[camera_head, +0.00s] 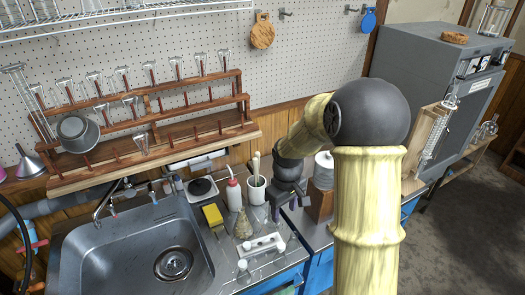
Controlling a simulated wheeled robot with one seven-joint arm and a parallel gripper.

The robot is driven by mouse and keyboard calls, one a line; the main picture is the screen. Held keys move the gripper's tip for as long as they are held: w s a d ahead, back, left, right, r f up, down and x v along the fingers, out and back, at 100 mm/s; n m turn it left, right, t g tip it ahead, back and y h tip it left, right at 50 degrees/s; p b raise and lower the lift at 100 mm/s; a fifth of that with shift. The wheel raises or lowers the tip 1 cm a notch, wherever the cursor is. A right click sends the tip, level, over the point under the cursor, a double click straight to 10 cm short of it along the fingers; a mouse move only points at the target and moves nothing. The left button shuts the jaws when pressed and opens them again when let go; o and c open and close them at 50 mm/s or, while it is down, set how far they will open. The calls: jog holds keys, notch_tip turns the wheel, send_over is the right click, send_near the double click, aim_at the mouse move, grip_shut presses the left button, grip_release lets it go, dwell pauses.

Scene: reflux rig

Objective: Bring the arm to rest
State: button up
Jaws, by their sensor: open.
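My gripper (283,212) is dark and hangs at the end of my arm, pointing down over the counter right of the sink. Its fingers are small in the picture and stand apart, with nothing visible between them. My arm (368,220), with pale yellow links and dark joints, rises in front and bends left and down toward the counter. The gripper appears close beside a white cup (256,192) with tools standing in it. I cannot tell its exact height above the counter.
A sink (130,250) is at left. A yellow sponge (212,216), red-topped bottle (233,192), conical flask (243,226) and white block (262,246) crowd the counter. A wooden glassware rack (150,125) hangs behind; a grey oven (435,85) stands at right.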

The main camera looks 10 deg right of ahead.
jog(key=s+r+m+t, duration=0.2)
jog(key=s+r+m, duration=0.2)
jog(key=s, duration=1)
jog(key=shift+s+r+m+t, duration=0.2)
jog(key=shift+s+m+t, duration=0.1)
jog(key=shift+m, duration=0.6)
